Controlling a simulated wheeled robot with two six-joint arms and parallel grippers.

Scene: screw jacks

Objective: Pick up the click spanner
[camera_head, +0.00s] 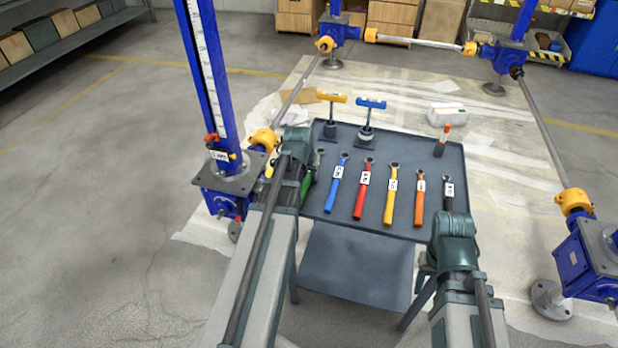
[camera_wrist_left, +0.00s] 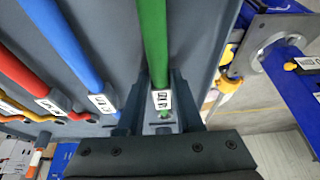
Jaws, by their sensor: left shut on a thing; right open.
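Several spanners with coloured handles and small labels lie in a row on a dark grey table (camera_head: 400,150). The labels are too small to read, so I cannot tell which is the click spanner. My left gripper (camera_wrist_left: 160,90) is shut on the green-handled spanner (camera_wrist_left: 153,35) at the row's left end; the head view shows part of its green handle (camera_head: 306,188) beside my wrist. The blue (camera_head: 335,190), red (camera_head: 361,194), yellow (camera_head: 391,200), orange (camera_head: 419,205) and black (camera_head: 449,194) ones lie to its right. My right gripper (camera_head: 428,265) is open near the table's front right, its fingers mostly hidden.
Yellow (camera_head: 331,98) and blue (camera_head: 370,104) T-handled tools stand at the table's back left. An orange-topped tool (camera_head: 442,139) stands at the back right. A blue screw jack (camera_head: 226,187) stands close to the left of the table. Another jack (camera_head: 592,258) is at the right.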

